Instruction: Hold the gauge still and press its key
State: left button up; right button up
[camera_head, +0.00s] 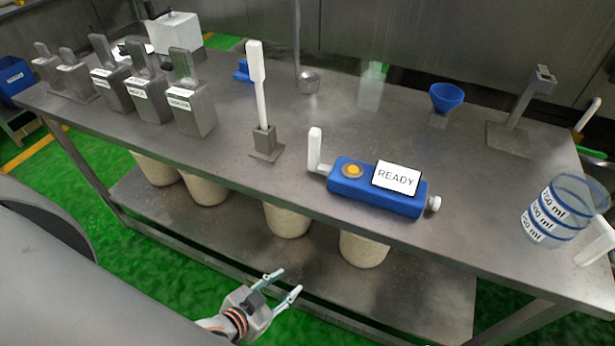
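The gauge (376,188) is a blue block lying on the metal table near its front edge. A white label on it reads READY. Its key (352,171) is a round yellow-orange button on the top, left of the label. A white upright handle (315,150) stands at its left end and a pale knob (434,204) is at its right end. My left gripper (284,283) is open and empty, below and in front of the table edge, lower left of the gauge and apart from it. My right gripper is not in view.
The metal table (225,165) has free room behind the gauge. A white paddle in a stand (265,144) is left of it. A measuring jug (562,210) stands at right, a blue funnel (446,97) behind. Several labelled metal containers (192,107) stand at left. Buckets (287,219) sit below.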

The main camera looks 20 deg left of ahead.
pick_arm(q)
jog(key=w+r+n+t, duration=0.1)
jog(key=w+r+t, duration=0.25)
jog(key=r, duration=0.95)
jog(key=n+t+y, duration=0.3)
send_near(312, 148)
jog(key=w, duration=1.1)
jog(key=shift+w+a+r, duration=0.1)
jog(key=shift+w, duration=0.1)
grip_shut()
